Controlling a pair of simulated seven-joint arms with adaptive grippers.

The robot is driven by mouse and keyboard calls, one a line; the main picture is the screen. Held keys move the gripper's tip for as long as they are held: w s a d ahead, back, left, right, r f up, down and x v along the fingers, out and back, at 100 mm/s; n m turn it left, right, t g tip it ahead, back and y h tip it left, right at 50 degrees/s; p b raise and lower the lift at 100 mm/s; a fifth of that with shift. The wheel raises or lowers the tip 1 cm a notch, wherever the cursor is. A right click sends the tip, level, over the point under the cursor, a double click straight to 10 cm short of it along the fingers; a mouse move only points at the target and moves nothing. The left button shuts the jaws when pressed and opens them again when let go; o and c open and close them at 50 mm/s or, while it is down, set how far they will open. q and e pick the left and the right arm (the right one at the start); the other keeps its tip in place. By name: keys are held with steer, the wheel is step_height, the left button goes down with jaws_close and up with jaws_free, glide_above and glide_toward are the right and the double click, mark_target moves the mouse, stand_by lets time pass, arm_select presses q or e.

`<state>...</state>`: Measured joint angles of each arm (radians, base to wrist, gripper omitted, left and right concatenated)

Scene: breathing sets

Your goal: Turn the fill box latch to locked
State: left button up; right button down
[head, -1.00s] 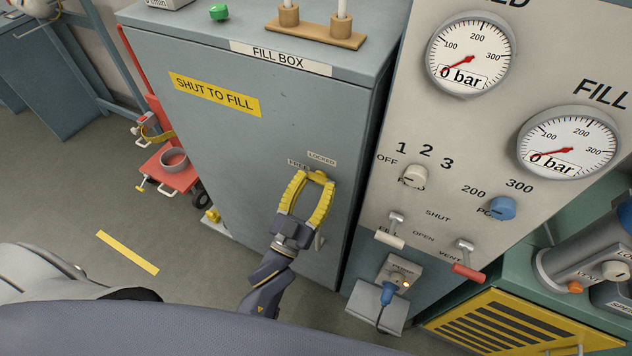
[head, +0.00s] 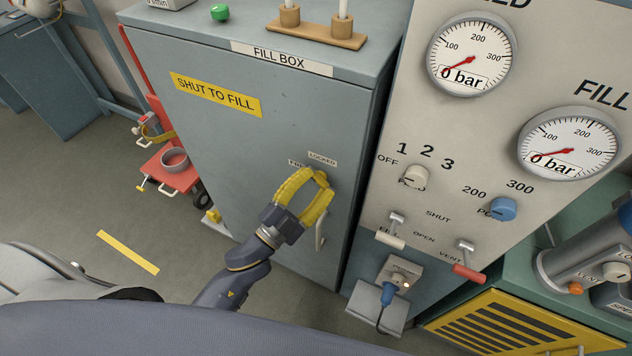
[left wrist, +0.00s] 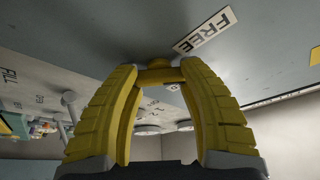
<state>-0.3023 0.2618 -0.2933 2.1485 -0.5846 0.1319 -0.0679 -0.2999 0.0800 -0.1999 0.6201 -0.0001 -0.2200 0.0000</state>
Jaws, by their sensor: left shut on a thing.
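The fill box (head: 240,150) is a grey-blue cabinet with its door closed. Its small yellow latch (head: 321,177) is on the right side of the door, just below the LOCKED label (head: 322,159); the FREE label (head: 297,163) is to the left. My left gripper (head: 316,179) has its yellow fingers shut on the latch. In the left wrist view, the latch (left wrist: 158,72) shows between the fingertips, with the FREE label (left wrist: 204,31) close by. The latch is mostly covered by the fingers, so I cannot tell its exact angle. My right gripper is not in view.
A pale door handle (head: 320,232) hangs just below the latch. The panel (head: 440,150) with gauges, knobs and levers stands close on the right. A red cylinder trolley (head: 170,170) is to the left, beyond open floor.

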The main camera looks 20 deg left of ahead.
arm_select(q)
steer(key=shift+f+m, duration=0.15)
steer(key=shift+m, duration=0.25)
steer(key=o, duration=1.4)
steer(key=v, duration=1.2)
steer(key=shift+a, duration=0.1)
